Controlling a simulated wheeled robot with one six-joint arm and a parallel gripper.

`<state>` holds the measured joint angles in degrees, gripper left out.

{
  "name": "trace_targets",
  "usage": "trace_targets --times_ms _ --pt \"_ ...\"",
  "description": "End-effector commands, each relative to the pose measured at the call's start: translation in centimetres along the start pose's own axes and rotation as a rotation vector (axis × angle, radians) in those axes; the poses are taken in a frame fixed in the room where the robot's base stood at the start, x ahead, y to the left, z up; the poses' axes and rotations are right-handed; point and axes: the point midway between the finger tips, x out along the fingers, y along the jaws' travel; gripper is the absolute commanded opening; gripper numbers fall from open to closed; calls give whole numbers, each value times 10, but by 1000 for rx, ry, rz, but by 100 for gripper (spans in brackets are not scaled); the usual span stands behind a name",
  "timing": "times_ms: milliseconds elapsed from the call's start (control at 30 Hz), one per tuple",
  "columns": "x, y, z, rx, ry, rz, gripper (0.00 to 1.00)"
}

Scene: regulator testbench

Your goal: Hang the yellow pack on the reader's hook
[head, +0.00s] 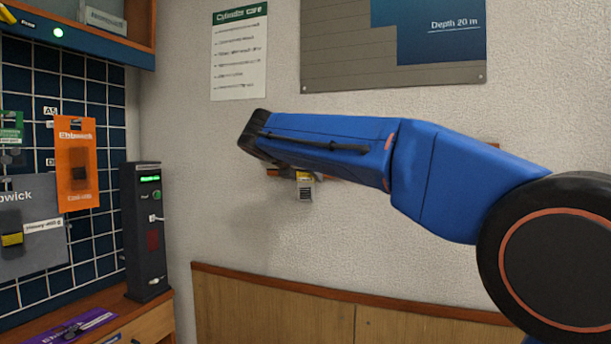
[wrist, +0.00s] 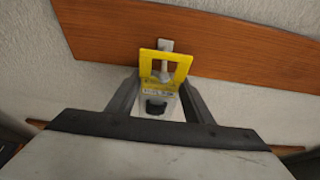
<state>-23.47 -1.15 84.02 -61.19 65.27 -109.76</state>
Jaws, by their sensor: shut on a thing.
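The yellow pack (wrist: 182,66) has a square opening in its yellow top and a pale lower part with a dark patch. My gripper (wrist: 160,98) is shut on its lower part. A grey peg (wrist: 165,46) on a wooden rail shows behind the pack and through its opening; the pack seems to hang around it. In the head view the pack (head: 304,178) shows small below my gripper (head: 290,172), mostly hidden by my arm. The reader (head: 144,245), a black upright box with a green display, stands at the left; small pale parts on its front may include its hook (head: 155,218).
A wooden rail (wrist: 230,38) runs along the wall behind the pack. A dark grid board (head: 98,150) at the left holds an orange pack (head: 76,165) and a grey pack (head: 35,240). A purple card (head: 75,328) lies on the counter. Open space lies between reader and arm.

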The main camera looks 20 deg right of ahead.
Motion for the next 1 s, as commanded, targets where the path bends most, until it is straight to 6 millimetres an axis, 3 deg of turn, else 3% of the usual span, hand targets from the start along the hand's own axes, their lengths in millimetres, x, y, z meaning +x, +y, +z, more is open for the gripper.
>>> trace_targets --times_ms 133,167,233,667,1000 --pt "1 0 -3 0 0 0 24" --pt "1 0 -3 0 0 1 51" --pt "1 0 -3 0 0 0 65" --pt "-7 1 -2 0 0 2 65" --pt "-67 3 1 0 0 5 65"
